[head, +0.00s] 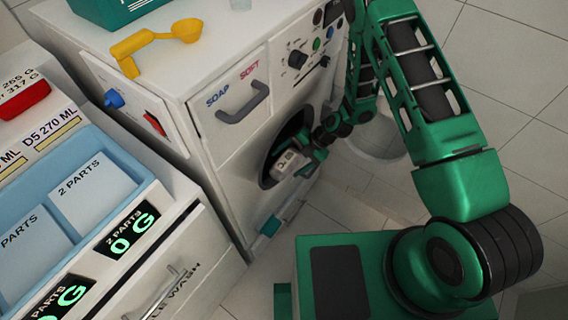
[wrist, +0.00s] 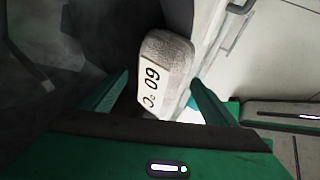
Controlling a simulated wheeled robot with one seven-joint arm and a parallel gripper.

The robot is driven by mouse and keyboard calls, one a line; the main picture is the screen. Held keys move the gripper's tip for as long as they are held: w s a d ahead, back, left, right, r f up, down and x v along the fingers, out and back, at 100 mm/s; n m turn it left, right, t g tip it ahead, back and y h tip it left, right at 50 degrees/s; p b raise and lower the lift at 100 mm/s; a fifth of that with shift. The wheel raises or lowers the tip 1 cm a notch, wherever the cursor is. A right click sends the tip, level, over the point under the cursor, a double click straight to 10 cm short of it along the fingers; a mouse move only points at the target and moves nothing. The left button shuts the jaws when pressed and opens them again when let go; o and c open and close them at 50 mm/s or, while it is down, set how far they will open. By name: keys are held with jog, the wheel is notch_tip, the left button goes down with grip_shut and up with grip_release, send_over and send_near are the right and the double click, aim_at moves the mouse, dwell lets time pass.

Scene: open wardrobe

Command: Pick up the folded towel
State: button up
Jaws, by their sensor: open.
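The folded towel (head: 289,163) is a light grey, rounded bundle with a white label. In the head view it is at the round opening (head: 267,172) of the white washing machine. In the wrist view the towel (wrist: 172,62) is upright in the middle, and its label reads "60 °C". My gripper (head: 305,160) is at the opening, beside the towel. In the wrist view my gripper (wrist: 158,92) is open, with one green finger on each side of the towel's lower part. I cannot tell whether either finger touches it. The towel's far side is hidden.
The machine's soap drawer (head: 235,105) is shut above the opening. A yellow scoop (head: 160,42) and a teal box (head: 115,8) stand on its top. A blue tray (head: 70,190) is on the unit at left. A white round bin (head: 375,140) stands behind my arm. Tiled floor is clear at right.

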jog(key=c, duration=1.2)
jog(key=shift+o, duration=0.2)
jog(key=shift+r, duration=0.15)
